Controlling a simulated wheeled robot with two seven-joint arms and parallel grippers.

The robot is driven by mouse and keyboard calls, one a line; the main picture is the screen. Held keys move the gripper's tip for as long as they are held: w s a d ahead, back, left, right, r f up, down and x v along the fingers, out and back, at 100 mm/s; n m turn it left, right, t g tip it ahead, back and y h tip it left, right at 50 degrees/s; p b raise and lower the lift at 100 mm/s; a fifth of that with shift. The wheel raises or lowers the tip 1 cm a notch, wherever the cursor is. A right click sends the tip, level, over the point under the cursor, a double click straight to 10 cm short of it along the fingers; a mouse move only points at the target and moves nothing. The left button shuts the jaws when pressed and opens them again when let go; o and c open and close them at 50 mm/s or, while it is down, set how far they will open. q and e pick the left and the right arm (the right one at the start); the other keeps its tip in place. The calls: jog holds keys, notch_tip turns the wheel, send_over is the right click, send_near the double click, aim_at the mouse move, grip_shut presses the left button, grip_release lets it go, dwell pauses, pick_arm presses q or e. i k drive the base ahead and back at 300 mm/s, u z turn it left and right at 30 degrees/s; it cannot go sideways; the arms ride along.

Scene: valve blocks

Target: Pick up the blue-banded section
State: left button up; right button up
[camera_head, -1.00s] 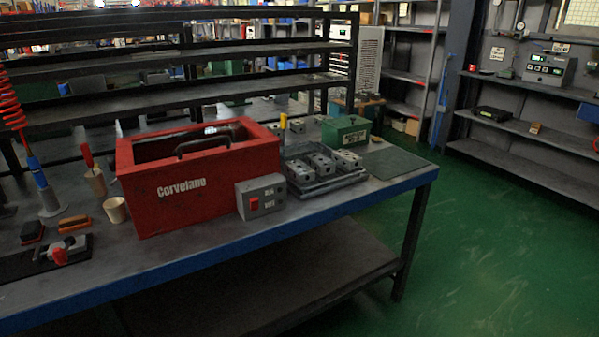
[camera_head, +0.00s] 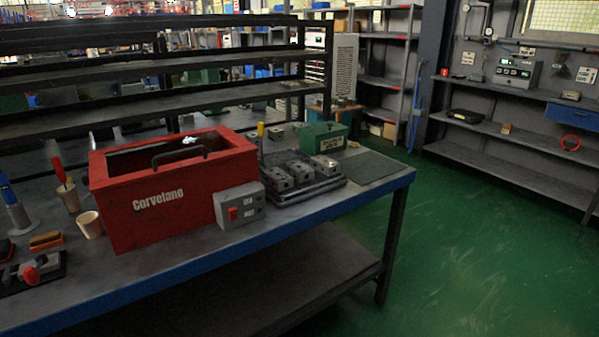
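No blue-banded section can be made out in the head view. Several grey metal valve blocks (camera_head: 301,171) sit in a dark tray (camera_head: 309,190) on the workbench, right of the red box. They are too small and dim to show any band colour. More small grey blocks (camera_head: 276,133) stand behind the tray. Neither of my grippers is in view.
The workbench (camera_head: 190,262) has a blue front edge. On it stand a red Corvelano box (camera_head: 158,207), a grey switch box (camera_head: 239,206), a green box (camera_head: 322,137) and a paper cup (camera_head: 89,224). Green floor (camera_head: 470,240) is clear at right; shelves (camera_head: 515,135) stand behind.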

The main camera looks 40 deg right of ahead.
aim_at(324, 165)
jog(key=z, duration=1.2)
jog(key=k, duration=0.5)
jog(key=z, duration=0.9)
jog(key=i, duration=2)
jog(key=u, duration=1.1)
